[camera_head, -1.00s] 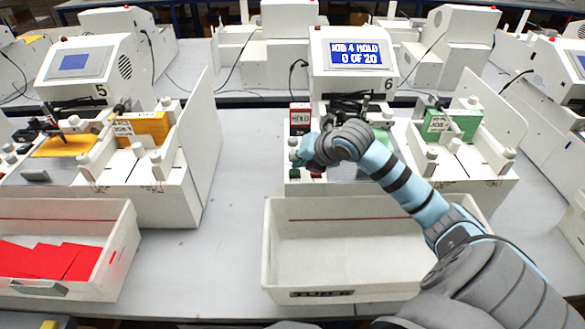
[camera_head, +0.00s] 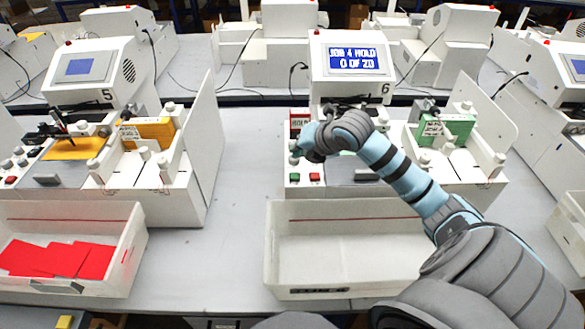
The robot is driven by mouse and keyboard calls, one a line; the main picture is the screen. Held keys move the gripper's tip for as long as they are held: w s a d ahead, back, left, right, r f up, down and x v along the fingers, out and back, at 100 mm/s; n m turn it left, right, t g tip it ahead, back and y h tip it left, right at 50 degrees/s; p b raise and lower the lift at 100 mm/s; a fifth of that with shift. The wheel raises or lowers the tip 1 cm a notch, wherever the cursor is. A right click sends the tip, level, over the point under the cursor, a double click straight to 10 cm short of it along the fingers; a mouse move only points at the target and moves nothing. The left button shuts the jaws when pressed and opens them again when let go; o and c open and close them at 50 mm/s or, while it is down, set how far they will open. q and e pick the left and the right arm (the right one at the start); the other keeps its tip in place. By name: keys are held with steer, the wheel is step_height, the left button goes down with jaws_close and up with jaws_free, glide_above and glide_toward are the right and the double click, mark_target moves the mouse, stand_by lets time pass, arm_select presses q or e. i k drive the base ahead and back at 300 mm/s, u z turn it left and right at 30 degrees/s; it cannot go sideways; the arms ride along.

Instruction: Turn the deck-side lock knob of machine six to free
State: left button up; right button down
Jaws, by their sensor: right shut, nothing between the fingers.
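Machine six (camera_head: 330,86) stands at the centre, its screen (camera_head: 357,58) reading "JOB 4 HOLD" and "0 OF 20". A red "HOLD" tag (camera_head: 299,121) stands at the left of its deck, partly covered. My right gripper (camera_head: 304,143) is shut and empty above the control strip on the deck's left side. A small grey knob (camera_head: 294,160) shows just below the gripper. The gripper and wrist hide part of the strip and deck, so I cannot tell which knob is the deck-side lock or how it is set. My left gripper is not in view.
A green button (camera_head: 295,177) and a red button (camera_head: 314,177) sit at the strip's front. An empty white tray (camera_head: 340,294) stands before machine six. A green block (camera_head: 459,128) is at right. Machine five (camera_head: 92,60) is at left, with bare table (camera_head: 240,170) between.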

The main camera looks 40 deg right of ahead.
mark_target(425, 159)
steer(key=z, duration=0.05)
steer(key=k, duration=1.5)
steer(key=u, duration=0.05)
